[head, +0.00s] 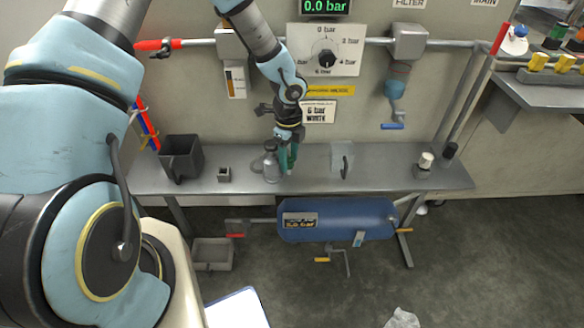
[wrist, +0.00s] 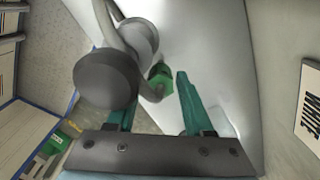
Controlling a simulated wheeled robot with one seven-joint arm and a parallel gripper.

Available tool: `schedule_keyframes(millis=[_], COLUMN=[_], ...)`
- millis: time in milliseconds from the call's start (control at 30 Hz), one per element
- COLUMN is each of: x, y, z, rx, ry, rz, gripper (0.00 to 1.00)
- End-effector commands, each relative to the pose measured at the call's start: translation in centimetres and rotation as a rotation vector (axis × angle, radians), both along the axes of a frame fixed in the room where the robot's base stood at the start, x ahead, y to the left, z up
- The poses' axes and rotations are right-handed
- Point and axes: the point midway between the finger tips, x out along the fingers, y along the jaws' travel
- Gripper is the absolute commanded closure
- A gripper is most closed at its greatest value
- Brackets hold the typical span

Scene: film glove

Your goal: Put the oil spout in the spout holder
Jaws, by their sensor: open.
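A grey metal can-like piece (head: 271,165), which seems to be the oil spout, stands on the grey bench left of centre. In the wrist view it seems to be the grey piece with a dark round end (wrist: 106,80) and a curved tube. A green part (wrist: 160,79) shows beside that tube. My gripper (head: 288,158) is open, with teal fingers pointing down just right of the grey piece. In the wrist view my gripper (wrist: 152,92) has its left finger partly hidden by the dark end.
A large dark open container (head: 181,158) stands at the bench's left. A clear block (head: 342,160) stands right of my gripper, and a white-capped bottle (head: 424,163) farther right. The wall panel with a dial (head: 326,57) is behind. The bench (head: 385,178) is clear between block and bottle.

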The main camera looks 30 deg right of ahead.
Motion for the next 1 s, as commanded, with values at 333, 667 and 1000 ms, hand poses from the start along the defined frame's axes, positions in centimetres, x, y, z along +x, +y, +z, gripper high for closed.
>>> schedule_keyframes(millis=[333,667,1000], x=[-0.01,-0.01,0.02], y=[0.01,-0.01,-0.01], z=[0.1,0.11,0.28], rx=[0.0,0.0,0.001], ry=[0.0,0.0,-0.001], rz=[0.0,0.0,0.001], gripper=[0.74,1.0,1.0])
